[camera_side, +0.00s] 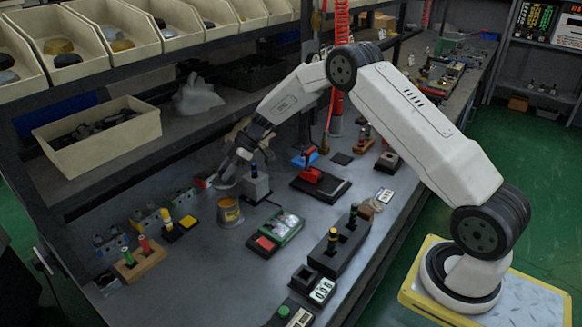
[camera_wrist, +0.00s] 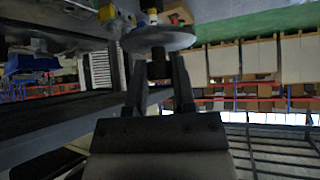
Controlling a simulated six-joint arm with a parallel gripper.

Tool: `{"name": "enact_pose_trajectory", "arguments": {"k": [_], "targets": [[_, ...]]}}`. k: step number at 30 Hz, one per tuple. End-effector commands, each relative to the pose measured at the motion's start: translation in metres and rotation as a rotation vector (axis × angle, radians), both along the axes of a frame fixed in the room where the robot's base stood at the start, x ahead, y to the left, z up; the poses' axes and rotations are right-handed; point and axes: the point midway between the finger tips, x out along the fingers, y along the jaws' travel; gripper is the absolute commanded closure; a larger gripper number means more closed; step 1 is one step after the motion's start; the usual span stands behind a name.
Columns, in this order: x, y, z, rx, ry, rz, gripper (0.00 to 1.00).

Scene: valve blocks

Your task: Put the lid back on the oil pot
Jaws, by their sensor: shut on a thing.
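The pot cannot be made out in the wrist view.
A green-and-red device (camera_side: 281,231) lies in front, and a black block with pegs (camera_side: 339,241) is further right. A wooden peg holder (camera_side: 140,262) and yellow-black blocks (camera_side: 180,227) are left.

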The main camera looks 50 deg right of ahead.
Motion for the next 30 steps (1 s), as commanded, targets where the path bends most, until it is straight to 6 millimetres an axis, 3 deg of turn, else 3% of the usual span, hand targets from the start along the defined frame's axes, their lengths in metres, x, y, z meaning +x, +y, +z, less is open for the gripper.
{"name": "enact_pose_trajectory", "arguments": {"k": [30], "targets": [[0.000,0.000,-0.058,-0.001,0.000,0.001,1.00]]}}
